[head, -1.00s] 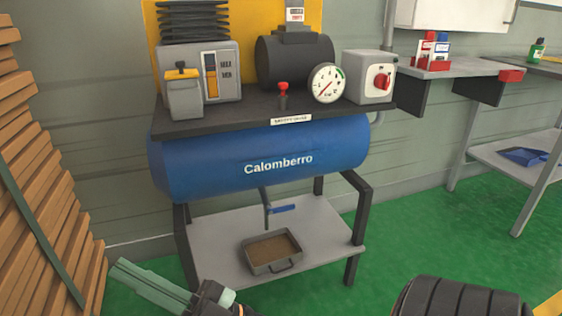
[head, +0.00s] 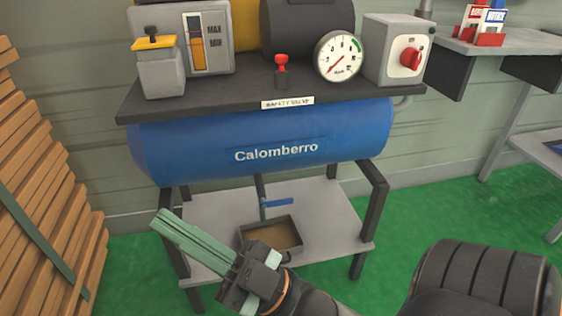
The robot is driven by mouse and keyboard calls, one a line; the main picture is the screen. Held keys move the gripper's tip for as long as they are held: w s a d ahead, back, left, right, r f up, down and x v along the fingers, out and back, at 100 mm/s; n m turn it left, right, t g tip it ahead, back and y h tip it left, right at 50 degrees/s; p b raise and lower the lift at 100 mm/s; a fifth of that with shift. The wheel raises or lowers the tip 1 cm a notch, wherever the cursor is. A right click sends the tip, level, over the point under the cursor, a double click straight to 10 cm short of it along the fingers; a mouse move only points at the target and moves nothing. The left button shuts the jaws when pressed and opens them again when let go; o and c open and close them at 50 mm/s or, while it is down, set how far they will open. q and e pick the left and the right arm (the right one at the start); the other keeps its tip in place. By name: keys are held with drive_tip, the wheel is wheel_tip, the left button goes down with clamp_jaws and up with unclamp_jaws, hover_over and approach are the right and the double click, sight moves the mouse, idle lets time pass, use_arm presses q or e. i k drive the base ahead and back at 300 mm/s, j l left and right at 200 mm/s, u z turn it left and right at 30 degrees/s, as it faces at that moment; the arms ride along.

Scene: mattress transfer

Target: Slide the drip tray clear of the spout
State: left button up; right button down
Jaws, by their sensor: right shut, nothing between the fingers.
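The drip tray (head: 299,231) is a shallow grey tray with a brown inside. It sits on the grey lower shelf beneath the blue tank, below the spout (head: 261,188), a thin dark pipe with a blue lever (head: 278,202). My right gripper (head: 158,219) has long pale green fingers, shut and empty. The fingers point up and left, and their tips are left of the tray over the shelf's left side. The gripper's body covers the tray's front in the picture. I cannot tell whether they touch. My left gripper is out of view.
The grey shelf (head: 330,215) is clear right of the tray. Dark legs (head: 376,200) frame it, and the blue tank (head: 200,150) hangs low above. Stacked wooden slats (head: 45,225) stand at the left. Green floor (head: 425,205) is open on the right.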

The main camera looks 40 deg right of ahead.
sight(280, 233)
drive_tip(key=i+l, duration=0.1)
drive_tip(key=l, duration=1.6)
drive_tip(key=i+u, duration=0.05)
drive_tip(key=i, duration=0.05)
